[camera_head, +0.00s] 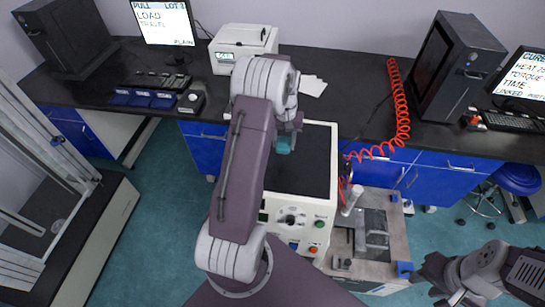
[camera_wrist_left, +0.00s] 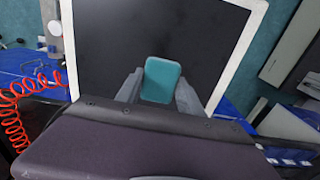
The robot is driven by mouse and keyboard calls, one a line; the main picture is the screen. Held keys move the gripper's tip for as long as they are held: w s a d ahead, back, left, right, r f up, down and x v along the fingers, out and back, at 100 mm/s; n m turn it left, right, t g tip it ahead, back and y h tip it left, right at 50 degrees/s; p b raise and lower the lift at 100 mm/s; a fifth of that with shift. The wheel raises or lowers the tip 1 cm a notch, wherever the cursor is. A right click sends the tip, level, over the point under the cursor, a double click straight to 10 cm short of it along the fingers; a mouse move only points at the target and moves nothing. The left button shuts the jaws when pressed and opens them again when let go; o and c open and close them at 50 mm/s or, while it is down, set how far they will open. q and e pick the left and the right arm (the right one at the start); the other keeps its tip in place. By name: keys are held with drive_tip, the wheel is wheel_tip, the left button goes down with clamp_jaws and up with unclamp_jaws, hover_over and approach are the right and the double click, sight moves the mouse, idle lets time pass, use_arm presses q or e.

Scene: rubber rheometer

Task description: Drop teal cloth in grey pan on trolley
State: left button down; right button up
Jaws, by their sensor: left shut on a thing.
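The teal cloth (camera_head: 284,146) is a small rounded block-like shape. My left gripper (camera_head: 285,131) is shut on it and holds it over the black top of a white machine. In the left wrist view, the teal cloth (camera_wrist_left: 161,80) sits between the two grey fingers of my left gripper (camera_wrist_left: 158,90). I cannot make out a grey pan or be sure of a trolley in either view. My right gripper (camera_head: 441,284) is at the lower right of the head view, away from the cloth, and its fingers are unclear.
The black-topped white machine (camera_head: 313,150) has buttons on its front. Beside it stands a bench with metal fixtures (camera_head: 376,225). A red coiled hose (camera_head: 403,110) hangs nearby. A dark counter (camera_head: 340,105) runs along the back. Teal floor (camera_head: 165,195) is open at the left.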

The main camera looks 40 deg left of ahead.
use_arm(q)
drive_tip(key=s+f, duration=0.1)
drive_tip(key=s+a+f, duration=0.1)
drive_tip(key=s, duration=0.1)
drive_tip(key=s+a, duration=0.1)
drive_tip(key=s, duration=0.1)
drive_tip(key=shift+s+a+f+p, duration=0.1)
drive_tip(key=shift+a+f+p, duration=0.05)
drive_tip(key=shift+f+p, duration=0.25)
drive_tip(key=shift+f, duration=0.15)
drive_tip(key=f, duration=0.1)
drive_tip(key=f+p, duration=0.1)
drive_tip(key=f, duration=0.1)
drive_tip(key=shift+w+f, duration=0.2)
drive_tip(key=shift+f, duration=0.25)
drive_tip(key=shift+f+b, duration=0.25)
drive_tip(key=shift+b, duration=0.05)
drive_tip(key=c, duration=0.7)
unclamp_jaws()
drive_tip(key=shift+c, duration=0.2)
drive_tip(key=shift+r, duration=0.15)
